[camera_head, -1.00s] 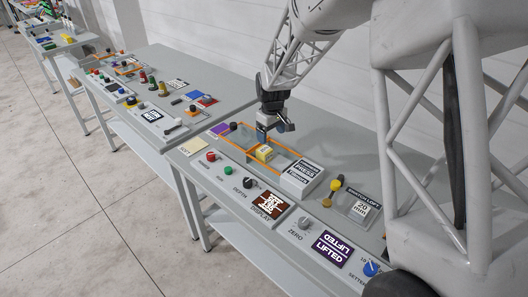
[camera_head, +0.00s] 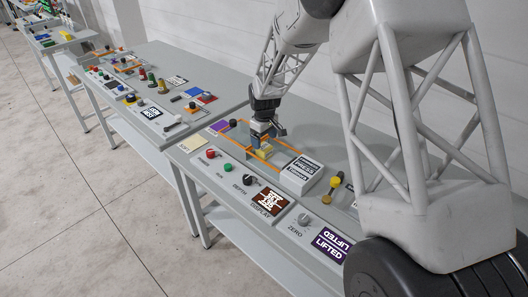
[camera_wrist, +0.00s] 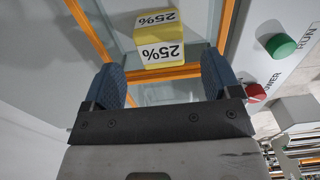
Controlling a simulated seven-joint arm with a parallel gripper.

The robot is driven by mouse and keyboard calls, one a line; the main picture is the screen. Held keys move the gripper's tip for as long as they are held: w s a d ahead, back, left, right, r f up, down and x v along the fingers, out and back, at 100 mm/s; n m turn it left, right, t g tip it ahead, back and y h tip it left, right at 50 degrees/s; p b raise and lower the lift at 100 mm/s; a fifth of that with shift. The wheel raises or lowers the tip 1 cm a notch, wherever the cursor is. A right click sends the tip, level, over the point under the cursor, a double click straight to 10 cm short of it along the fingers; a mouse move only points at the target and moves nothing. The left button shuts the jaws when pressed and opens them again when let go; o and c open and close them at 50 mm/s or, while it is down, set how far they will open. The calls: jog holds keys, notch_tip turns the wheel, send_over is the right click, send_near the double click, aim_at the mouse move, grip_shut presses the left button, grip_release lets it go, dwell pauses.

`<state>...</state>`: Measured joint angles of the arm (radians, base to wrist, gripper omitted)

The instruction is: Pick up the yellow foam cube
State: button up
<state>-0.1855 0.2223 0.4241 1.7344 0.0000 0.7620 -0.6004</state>
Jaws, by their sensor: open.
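The yellow foam cube (camera_head: 264,151) sits on the grey bench inside an orange-edged frame (camera_head: 285,161). My gripper (camera_head: 267,137) is above it, fingers pointing down, close over the cube and partly covering it in the head view. In the wrist view the cube (camera_wrist: 160,42) shows white faces marked "25%" and yellow edges. It lies just beyond the two blue finger pads, roughly centred on the gap between them. My gripper (camera_wrist: 163,80) is open and empty. The head view does not settle whether the fingers flank the cube's top.
A white labelled block (camera_head: 301,174) stands right of the frame. A red button (camera_head: 211,154), a green button (camera_head: 227,168) and a black knob (camera_head: 247,180) line the front. A dark knob (camera_head: 233,123) stands near the frame's far left corner.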

aim_at(266, 147)
jog(key=shift+f, duration=0.55)
jog(key=shift+f, duration=2.6)
jog(key=c, duration=1)
jog(key=shift+s+r, duration=0.1)
jog(key=shift+s+d+r, duration=0.3)
jog(key=shift+d+r, duration=0.05)
jog(key=shift+r, duration=0.15)
jog(key=s+d+r, duration=0.2)
jog(key=s+d, duration=0.1)
jog(key=s+d+r, duration=0.2)
jog(key=s+d, duration=0.1)
jog(key=s+d+r, duration=0.2)
jog(key=s+d, duration=0.1)
jog(key=shift+s+r, duration=0.1)
jog(key=shift+r, duration=0.3)
